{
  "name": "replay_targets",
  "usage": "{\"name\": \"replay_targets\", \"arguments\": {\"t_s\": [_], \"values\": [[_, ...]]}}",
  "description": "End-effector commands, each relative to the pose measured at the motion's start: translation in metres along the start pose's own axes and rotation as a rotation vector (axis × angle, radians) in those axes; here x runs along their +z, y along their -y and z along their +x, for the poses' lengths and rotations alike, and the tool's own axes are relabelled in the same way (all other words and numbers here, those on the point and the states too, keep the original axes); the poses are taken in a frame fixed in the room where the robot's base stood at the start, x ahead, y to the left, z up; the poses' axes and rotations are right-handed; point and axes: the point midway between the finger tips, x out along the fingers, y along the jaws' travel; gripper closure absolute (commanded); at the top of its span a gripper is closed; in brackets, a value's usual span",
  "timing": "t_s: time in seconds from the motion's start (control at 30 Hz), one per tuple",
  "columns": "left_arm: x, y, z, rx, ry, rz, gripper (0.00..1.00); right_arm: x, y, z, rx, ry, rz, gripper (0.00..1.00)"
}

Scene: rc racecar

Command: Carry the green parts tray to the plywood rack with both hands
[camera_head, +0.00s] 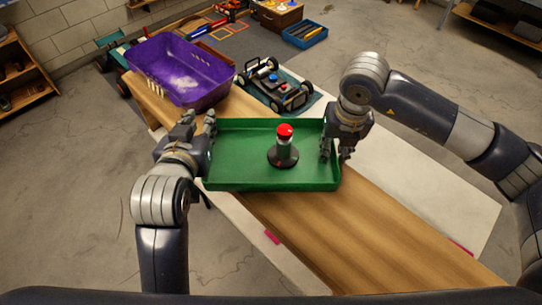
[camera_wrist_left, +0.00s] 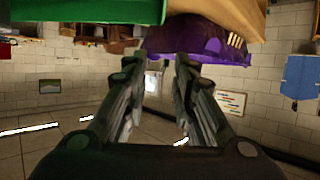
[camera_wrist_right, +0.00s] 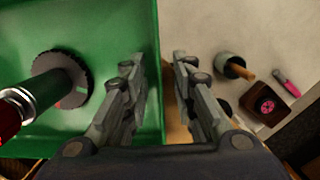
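The green parts tray (camera_head: 240,178) lies level on the wooden bench, with a black-based, red-topped part (camera_head: 286,147) standing in it. My left gripper (camera_head: 198,120) is at the tray's left edge; its fingers are apart in the left wrist view (camera_wrist_left: 158,65), with no tray wall seen between them. The tray's green underside or edge shows at the top there. My right gripper (camera_head: 337,155) is at the tray's right wall; in the right wrist view its fingers (camera_wrist_right: 160,68) are apart on either side of the wall. A wooden shelf rack (camera_head: 22,90) stands at the far left; I cannot tell whether it is plywood.
A purple bin (camera_head: 170,75) and a racecar chassis (camera_head: 275,88) are behind the tray. The bench (camera_head: 350,235) is bare towards the front right. A blue crate (camera_head: 305,35) is at the back. Open concrete floor (camera_head: 70,200) lies to the left.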

Motion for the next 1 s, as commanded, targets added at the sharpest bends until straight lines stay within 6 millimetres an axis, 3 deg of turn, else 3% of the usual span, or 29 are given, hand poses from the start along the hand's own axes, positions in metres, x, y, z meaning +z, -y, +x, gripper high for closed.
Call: {"name": "replay_targets", "arguments": {"t_s": [0.1,0.27,0.37,0.7,1.0], "values": [[-0.012,0.0,-0.005,0.0,-0.003,-0.001,0.75,0.0,0.0,0.0,-0.001,0.0,0.0,0.75],[-0.017,0.0,-0.007,0.0,0.0,0.0,0.75,0.001,0.0,-0.005,-0.001,0.002,0.0,0.75],[-0.017,0.0,-0.007,0.0,0.001,0.001,0.75,0.001,0.0,-0.018,0.001,0.003,-0.001,0.75],[-0.017,0.0,-0.007,0.0,0.001,0.0,0.75,0.001,0.0,-0.089,0.001,0.005,0.0,0.75],[-0.017,0.0,-0.007,0.0,0.001,0.0,0.75,0.0,0.0,-0.119,0.0,0.0,0.0,0.75]]}}
